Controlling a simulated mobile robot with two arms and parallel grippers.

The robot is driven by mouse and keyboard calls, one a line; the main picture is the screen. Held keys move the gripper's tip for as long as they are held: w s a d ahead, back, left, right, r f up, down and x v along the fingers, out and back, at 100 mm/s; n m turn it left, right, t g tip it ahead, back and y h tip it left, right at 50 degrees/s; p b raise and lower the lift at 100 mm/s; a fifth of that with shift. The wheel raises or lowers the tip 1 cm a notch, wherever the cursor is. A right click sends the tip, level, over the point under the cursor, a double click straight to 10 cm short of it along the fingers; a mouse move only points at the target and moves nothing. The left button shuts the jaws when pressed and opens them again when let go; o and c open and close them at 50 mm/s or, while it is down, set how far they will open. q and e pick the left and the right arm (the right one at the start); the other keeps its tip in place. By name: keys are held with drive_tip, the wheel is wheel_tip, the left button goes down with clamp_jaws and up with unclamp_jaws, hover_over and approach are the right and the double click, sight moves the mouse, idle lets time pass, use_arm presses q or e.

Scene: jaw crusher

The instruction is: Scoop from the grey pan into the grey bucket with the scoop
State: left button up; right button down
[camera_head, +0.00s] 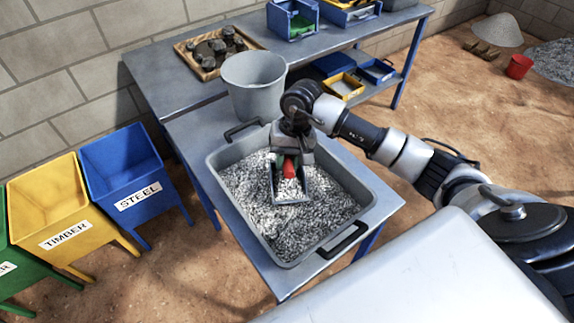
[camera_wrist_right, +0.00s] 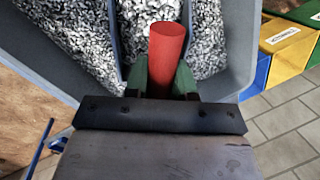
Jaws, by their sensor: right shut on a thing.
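The grey pan (camera_head: 335,232) stands on the blue-legged table and holds a bed of grey gravel (camera_head: 245,190). My right gripper (camera_head: 291,162) is over the pan, shut on the red handle of the scoop (camera_head: 305,187). The scoop is grey, box-shaped and down at the gravel, with gravel in it. In the right wrist view the red handle (camera_wrist_right: 167,55) sits between the green fingers of my right gripper (camera_wrist_right: 166,80). The grey bucket (camera_head: 253,90) stands upright behind the pan; its inner floor is hidden. My left gripper is not in view.
A wooden tray (camera_head: 210,70) with dark lumps lies behind the bucket. Blue bins (camera_head: 292,22) stand at the table's far end. Yellow (camera_head: 50,203) and blue (camera_head: 122,168) labelled hoppers stand left of the table. A red bucket (camera_head: 518,67) and gravel heaps are far right.

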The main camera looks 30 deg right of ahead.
drive_tip(key=shift+w+a+p+v, duration=0.15)
drive_tip(key=shift+w+p+v, duration=0.05)
drive_tip(key=shift+v, duration=0.8)
drive_tip(key=shift+w+a+p+v, duration=0.15)
drive_tip(key=shift+p+v, duration=0.05)
drive_tip(key=shift+v, duration=0.75)
drive_tip(key=shift+w+a+p+v, duration=0.15)
drive_tip(key=shift+w+p+v, duration=0.05)
drive_tip(key=shift+v, duration=0.8)
drive_tip(key=shift+r, duration=0.1)
